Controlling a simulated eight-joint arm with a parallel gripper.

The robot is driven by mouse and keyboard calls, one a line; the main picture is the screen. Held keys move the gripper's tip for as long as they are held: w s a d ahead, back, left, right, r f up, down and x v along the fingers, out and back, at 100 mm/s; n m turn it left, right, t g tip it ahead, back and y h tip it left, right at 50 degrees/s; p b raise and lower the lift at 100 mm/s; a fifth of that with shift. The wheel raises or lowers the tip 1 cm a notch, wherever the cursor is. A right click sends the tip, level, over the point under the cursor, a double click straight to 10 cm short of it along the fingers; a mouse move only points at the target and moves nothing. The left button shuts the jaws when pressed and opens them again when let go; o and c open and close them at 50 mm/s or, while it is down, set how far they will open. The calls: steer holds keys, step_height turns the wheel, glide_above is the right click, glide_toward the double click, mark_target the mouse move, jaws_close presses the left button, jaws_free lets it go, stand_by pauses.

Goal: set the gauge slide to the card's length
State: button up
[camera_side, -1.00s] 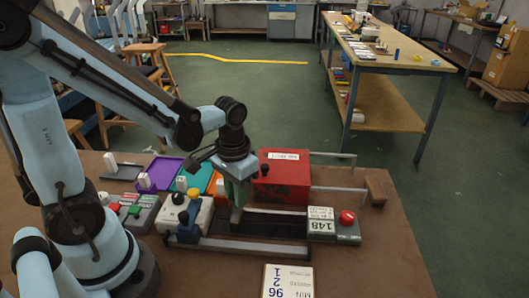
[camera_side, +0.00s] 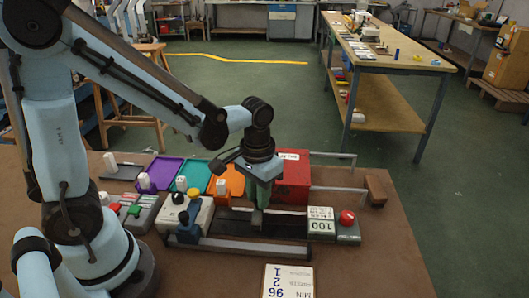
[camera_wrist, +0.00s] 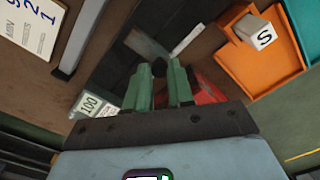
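The gauge has a long dark track (camera_side: 285,226) with a metal rail in front. At its right end stands a small readout (camera_side: 321,226) showing 100, also visible in the wrist view (camera_wrist: 88,105). My gripper (camera_side: 258,222) points down into the track, its green fingers (camera_wrist: 164,72) either side of a small dark part that looks like the slide. The fingers hide most of the slide. The white card (camera_side: 287,281) lies in front of the gauge, printed upside down to the side view, with MIN, 96 and other figures; it also shows in the wrist view (camera_wrist: 33,25).
A red box (camera_side: 291,180) stands behind the track. Purple, teal and orange trays (camera_side: 230,182) hold white blocks. A red button (camera_side: 347,217) sits right of the readout, and a pale box with yellow and black knobs (camera_side: 200,213) sits left of the track.

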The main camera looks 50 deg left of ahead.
mark_target(250, 215)
steer(key=o, duration=0.4)
steer(key=shift+r, duration=0.1)
step_height(250, 215, up, 12)
steer(key=shift+f, duration=0.1)
stand_by(0.5)
steer(key=shift+s, duration=0.1)
steer(key=s+a+t, duration=0.1)
steer(key=t, duration=0.1)
steer(key=a+f+t, duration=0.1)
steer(key=t, duration=0.1)
steer(key=s+f+m+t, duration=0.1)
steer(key=t, duration=0.2)
steer(key=shift+s+a+f, duration=0.25)
steer(key=shift+s+a, duration=0.1)
steer(key=shift+a, duration=0.05)
